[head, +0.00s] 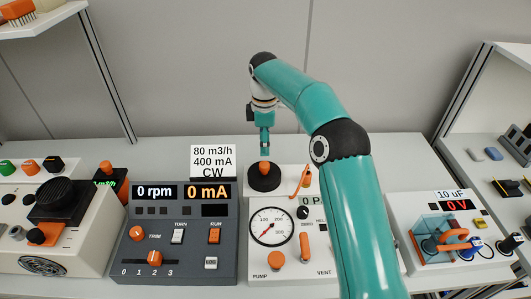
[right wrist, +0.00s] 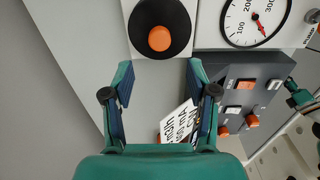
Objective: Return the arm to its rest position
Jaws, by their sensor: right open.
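My right arm reaches over the bench from the lower right in the head view. Its gripper (head: 264,148) points down just above a round black base with an orange knob (head: 265,168). In the right wrist view the gripper (right wrist: 160,78) has its two fingers spread with nothing between them. There the orange knob (right wrist: 159,39) on its black disc lies beyond the fingertips, apart from them. The head view does not show my left gripper. A small teal part, seemingly of my left arm, shows at the right edge of the right wrist view; its jaws are unclear.
A white gauge panel (head: 272,226) stands in front of the knob, partly hidden by my arm. A dark control panel (head: 175,260) and a sign (head: 213,161) are left of it. A capacitor unit (head: 450,230) stands right. Shelf frames rise at both sides.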

